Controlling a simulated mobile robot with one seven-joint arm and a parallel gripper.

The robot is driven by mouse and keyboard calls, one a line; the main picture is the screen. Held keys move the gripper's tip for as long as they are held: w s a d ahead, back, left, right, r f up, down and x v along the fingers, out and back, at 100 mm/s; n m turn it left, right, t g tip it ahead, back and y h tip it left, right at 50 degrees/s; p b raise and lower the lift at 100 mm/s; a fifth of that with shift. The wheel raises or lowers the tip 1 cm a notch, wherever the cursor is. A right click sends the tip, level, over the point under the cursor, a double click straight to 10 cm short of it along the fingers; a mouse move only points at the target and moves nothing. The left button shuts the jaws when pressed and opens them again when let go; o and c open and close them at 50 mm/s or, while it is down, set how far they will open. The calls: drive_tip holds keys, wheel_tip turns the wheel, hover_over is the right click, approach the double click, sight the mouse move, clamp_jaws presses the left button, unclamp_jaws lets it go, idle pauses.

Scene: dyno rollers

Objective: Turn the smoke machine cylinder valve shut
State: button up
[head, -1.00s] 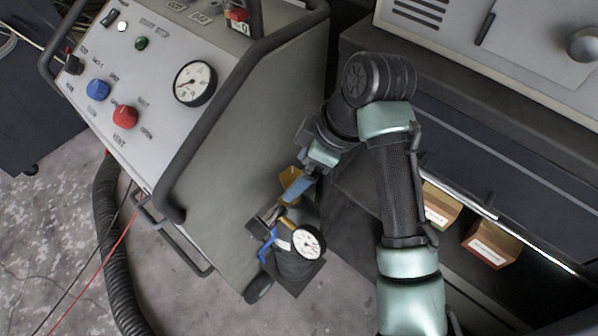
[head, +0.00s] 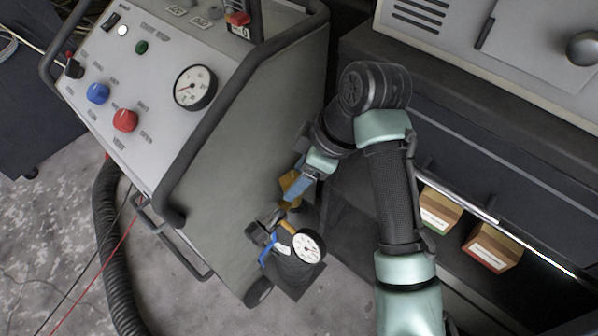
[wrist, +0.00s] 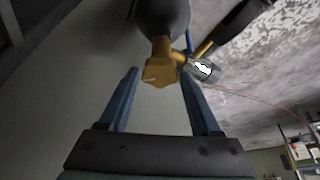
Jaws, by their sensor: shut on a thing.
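The smoke machine cylinder (head: 297,273) is dark and stands low against the right side of the grey cabinet. My gripper (head: 291,203) reaches down to the valve from above right. In the wrist view, the brass valve (wrist: 160,66) sits between the two blue fingers of my gripper (wrist: 160,75), which is shut on it. The dark cylinder shows beyond it. Finger contact is hard to make out, and the valve's turn angle cannot be told.
The grey cabinet (head: 228,150), with gauge and knobs, stands close on the left. A dark bench (head: 500,130) with small boxes (head: 491,247) is on the right. A black hose (head: 108,250) and thin cables lie on the concrete floor at left.

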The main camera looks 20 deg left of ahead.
drive_tip(key=shift+r+p, duration=0.1)
drive_tip(key=shift+p, duration=0.25)
drive_tip(key=shift+s+r+m+t+p, duration=0.15)
drive_tip(key=shift+m+t+p, duration=0.35)
drive_tip(key=shift+m+p, duration=0.6)
drive_tip(key=m+p, duration=0.2)
drive_tip(key=shift+s+a+m+t+p, duration=0.1)
drive_tip(key=shift+s+m+t+p, duration=0.05)
drive_tip(key=shift+m+t+p, duration=0.2)
drive_tip(key=m+t+h+p, duration=0.1)
drive_tip(key=m+p, duration=0.2)
drive_tip(key=shift+s, duration=0.1)
drive_tip(key=shift+m+t+p, duration=0.35)
drive_tip(key=shift+m+p, duration=0.3)
drive_tip(key=shift+p, duration=0.3)
drive_tip(key=shift+f, duration=0.25)
drive_tip(key=o, duration=1.4)
drive_tip(key=shift+c, duration=0.2)
